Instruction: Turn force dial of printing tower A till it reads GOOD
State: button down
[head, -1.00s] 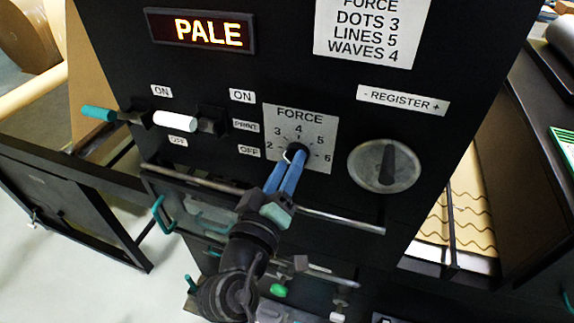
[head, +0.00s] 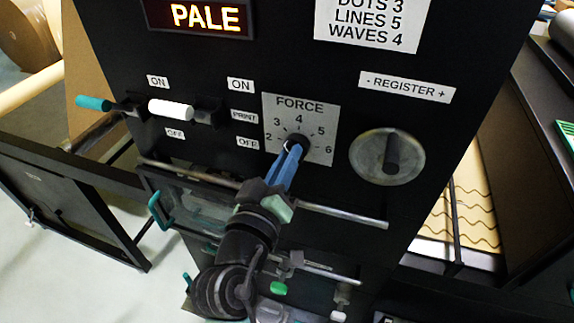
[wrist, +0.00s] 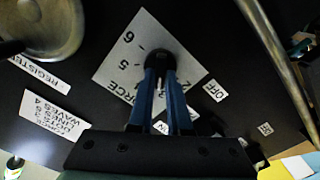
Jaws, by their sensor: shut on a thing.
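The force dial (head: 299,141) is a dark knob on a pale FORCE plate (head: 318,115) with numbers around it, on the black front of the printing tower (head: 320,180). My gripper (head: 290,152) has its blue fingers shut on the knob from below. The wrist view shows the dial (wrist: 158,58) from above the fingers (wrist: 160,72), with the plate turned over. The fingers hide much of the knob, so I cannot tell which number it points to. The lit display (head: 205,17) reads PALE. A card (head: 370,22) at the top shows DOTS 3, LINES 5, WAVES 4.
A round register knob (head: 388,157) sits right of the dial. A white lever (head: 170,110) and a teal lever (head: 93,103) stick out at left. A metal rail (head: 340,214) crosses below the dial. Brown paper with wavy lines (head: 470,195) lies at right.

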jog(key=m+b, duration=0.7)
jog(key=b, duration=0.1)
jog(key=shift+d+b, duration=0.1)
jog(key=shift+b, duration=0.25)
jog(key=c, duration=0.9)
grip_release()
jog(key=shift+o, duration=0.2)
